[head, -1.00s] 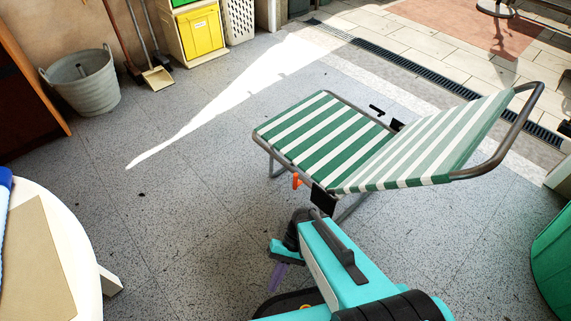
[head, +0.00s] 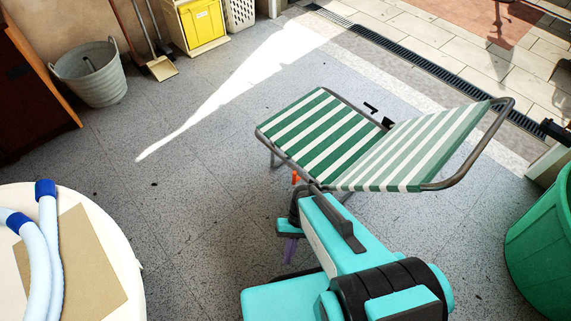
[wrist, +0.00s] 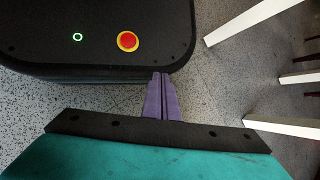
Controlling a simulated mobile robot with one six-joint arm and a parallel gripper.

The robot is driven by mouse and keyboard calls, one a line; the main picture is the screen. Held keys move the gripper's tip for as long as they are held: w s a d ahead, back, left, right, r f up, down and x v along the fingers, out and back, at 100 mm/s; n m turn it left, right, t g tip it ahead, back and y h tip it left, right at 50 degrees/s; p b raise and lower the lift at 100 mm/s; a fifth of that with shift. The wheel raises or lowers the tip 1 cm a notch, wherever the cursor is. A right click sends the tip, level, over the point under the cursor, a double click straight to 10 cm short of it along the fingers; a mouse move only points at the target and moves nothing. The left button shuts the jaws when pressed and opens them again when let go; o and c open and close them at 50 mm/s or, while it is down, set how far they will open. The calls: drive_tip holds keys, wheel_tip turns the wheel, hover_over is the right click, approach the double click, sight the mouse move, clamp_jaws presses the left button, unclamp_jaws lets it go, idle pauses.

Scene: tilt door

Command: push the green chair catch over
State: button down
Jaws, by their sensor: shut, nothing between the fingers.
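The green-and-white striped folding chair (head: 330,140) stands mid-floor in the head view, its backrest (head: 430,150) sloping up to the right. A small orange lever (head: 295,177), seemingly the catch, shows under the near side of the seat frame; my arm covers the frame beside it. A black fitting (head: 372,108) shows at the far side. My gripper (head: 289,250) hangs in front of the chair, below the orange lever in the picture, purple fingers pointing down. In the wrist view my gripper (wrist: 161,95) is shut and empty over the floor, with neither chair nor lever visible.
A round white table (head: 130,240) with blue-ended pale tubes (head: 45,240) is at the lower left. A green bin (head: 545,240) stands at the right. A grey bucket (head: 92,75) is at the back left. White legs (wrist: 285,125) show in the wrist view. Floor left of the chair is clear.

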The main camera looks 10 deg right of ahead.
drive_tip(key=d+r+h+p, duration=0.2)
drive_tip(key=d+r+p, duration=0.2)
drive_tip(key=r+p, duration=0.5)
drive_tip(key=s+d+r+n+h+p, duration=0.1)
drive_tip(key=d+r+p, duration=0.3)
drive_tip(key=r+p, duration=0.5)
drive_tip(key=h+p, duration=0.1)
drive_tip(key=p, duration=0.2)
drive_tip(key=shift+d+t, duration=0.2)
drive_tip(key=shift+t, duration=0.1)
drive_tip(key=shift+s+r, duration=0.1)
